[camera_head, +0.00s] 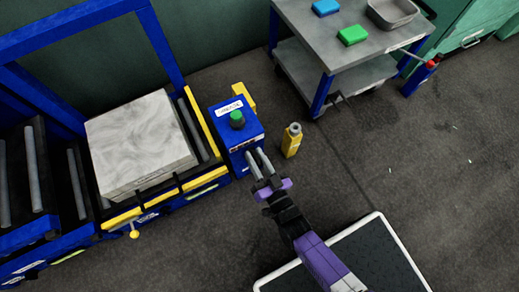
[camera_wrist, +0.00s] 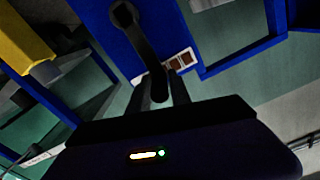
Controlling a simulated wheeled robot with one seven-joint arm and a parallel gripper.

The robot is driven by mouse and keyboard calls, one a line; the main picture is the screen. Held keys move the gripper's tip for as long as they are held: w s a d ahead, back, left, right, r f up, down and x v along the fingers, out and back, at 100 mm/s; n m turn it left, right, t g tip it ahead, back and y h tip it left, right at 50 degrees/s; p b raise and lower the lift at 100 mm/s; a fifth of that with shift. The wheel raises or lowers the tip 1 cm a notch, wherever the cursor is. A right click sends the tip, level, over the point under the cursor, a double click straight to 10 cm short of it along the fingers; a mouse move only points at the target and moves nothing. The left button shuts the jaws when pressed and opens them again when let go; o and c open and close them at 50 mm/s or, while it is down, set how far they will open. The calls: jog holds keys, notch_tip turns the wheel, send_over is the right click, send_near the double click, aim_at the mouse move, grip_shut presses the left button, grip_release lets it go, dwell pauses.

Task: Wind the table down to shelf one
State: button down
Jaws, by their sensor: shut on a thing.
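My gripper (camera_head: 258,165) reaches the front face of the blue box (camera_head: 228,115) beside the roller table. In the wrist view a dark crank (camera_wrist: 140,38) runs from its hub on the blue face to a grip between my fingers (camera_wrist: 162,90), and they are shut on it. The crank is hidden behind the fingers in the head view. The box has a green knob (camera_head: 237,119) and a white label on top. The table (camera_head: 122,217), with a yellow front edge and rollers, carries a pale marbled block stack (camera_head: 140,143). Shelf marks cannot be read.
A yellow bottle (camera_head: 291,140) stands on the floor close right of my gripper. A grey cart (camera_head: 330,60) with blue and green blocks and a metal tray stands behind. A blue press frame (camera_head: 80,18) rises at left. Open floor lies at right.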

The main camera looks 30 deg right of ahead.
jog(key=shift+a+f, duration=0.2)
jog(key=shift+a, duration=0.35)
jog(key=c, duration=1.3)
grip_release()
jog(key=shift+d, duration=0.15)
jog(key=shift+s, duration=0.3)
jog(key=s+p, duration=0.1)
jog(key=s, duration=0.6)
jog(key=shift+p, duration=0.35)
jog(key=shift+s, duration=0.1)
